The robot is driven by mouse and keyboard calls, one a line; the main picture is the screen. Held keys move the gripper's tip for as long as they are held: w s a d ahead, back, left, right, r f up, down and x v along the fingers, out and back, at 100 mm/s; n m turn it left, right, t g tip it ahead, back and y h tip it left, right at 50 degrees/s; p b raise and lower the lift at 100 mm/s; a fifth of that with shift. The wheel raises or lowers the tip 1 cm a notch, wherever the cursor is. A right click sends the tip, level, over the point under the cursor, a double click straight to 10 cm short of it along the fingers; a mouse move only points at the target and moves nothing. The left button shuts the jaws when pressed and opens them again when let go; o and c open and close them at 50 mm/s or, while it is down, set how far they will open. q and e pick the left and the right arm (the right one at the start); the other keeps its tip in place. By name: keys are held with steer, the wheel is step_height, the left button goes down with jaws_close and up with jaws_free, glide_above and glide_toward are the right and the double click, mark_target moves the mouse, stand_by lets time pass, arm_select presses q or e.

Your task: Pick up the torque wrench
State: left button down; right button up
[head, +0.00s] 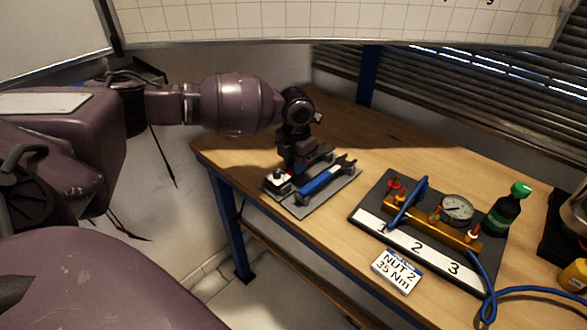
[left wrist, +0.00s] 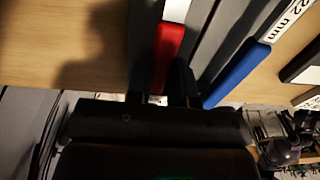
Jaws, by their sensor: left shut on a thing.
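My left gripper (head: 299,170) points down over a dark grey tray (head: 350,178) near the bench's left end. In the left wrist view, the gripper (left wrist: 160,92) is shut on a red-handled tool (left wrist: 166,48) with a white part above the red. It looks like the torque wrench, but its label cannot be read. In the head view my gripper hides most of it, and I cannot tell whether it is clear of the tray. A blue open-ended wrench (head: 318,182) lies beside it; its label reads 22 mm in the left wrist view (left wrist: 240,72). My right gripper is not in view.
To the right stands a gauge rig (head: 365,214) with a yellow manifold (head: 462,239), dial gauge (head: 457,208) and blue hose (head: 520,291). A card (head: 397,270) reads "NUT 2 35 Nm". A green-capped bottle (head: 506,212) stands behind. Bare bench (head: 385,145) lies behind the tray.

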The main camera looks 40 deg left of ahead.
arm_select(q)
step_height(320, 180, up, 10)
steer(key=p, duration=0.1)
stand_by(0.6)
steer(key=c, duration=1.7)
jaws_free()
jaws_close()
